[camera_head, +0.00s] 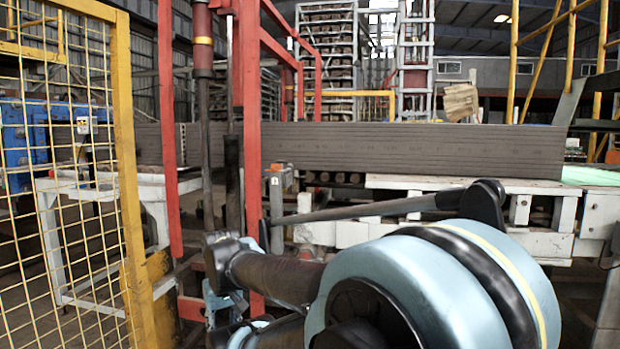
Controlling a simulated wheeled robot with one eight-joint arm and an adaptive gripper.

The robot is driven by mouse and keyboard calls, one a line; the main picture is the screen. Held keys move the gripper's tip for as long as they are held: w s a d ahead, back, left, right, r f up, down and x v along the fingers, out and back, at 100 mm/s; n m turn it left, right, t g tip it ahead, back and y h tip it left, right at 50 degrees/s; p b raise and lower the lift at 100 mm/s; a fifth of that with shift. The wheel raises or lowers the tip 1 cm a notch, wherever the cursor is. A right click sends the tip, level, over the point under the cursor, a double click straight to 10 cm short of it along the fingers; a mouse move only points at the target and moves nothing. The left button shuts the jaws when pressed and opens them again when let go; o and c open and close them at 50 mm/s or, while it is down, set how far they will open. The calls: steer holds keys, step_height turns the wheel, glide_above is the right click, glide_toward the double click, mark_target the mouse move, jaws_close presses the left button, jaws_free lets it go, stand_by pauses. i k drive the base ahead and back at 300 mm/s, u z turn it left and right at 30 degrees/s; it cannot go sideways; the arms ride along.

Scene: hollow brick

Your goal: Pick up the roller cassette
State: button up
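I cannot make out a separate roller cassette in the head view. Dark round shapes like rollers (342,178) show in the gap under a long grey-brown stack, but I cannot tell whether they belong to a cassette. My arm, with pale blue joints and dark links, fills the lower middle and right and hides what is behind it. I cannot pick out the fingers of my gripper.
The long grey-brown stack (420,148) lies across a pale machine frame (420,183). A red upright frame (251,120) stands left of centre. A yellow mesh fence (127,170) closes off the left side. A white metal stand (105,188) is behind it.

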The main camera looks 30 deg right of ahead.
mark_target(289, 165)
steer(key=z, duration=0.7)
steer(key=i, duration=0.95)
steer(key=z, duration=0.65)
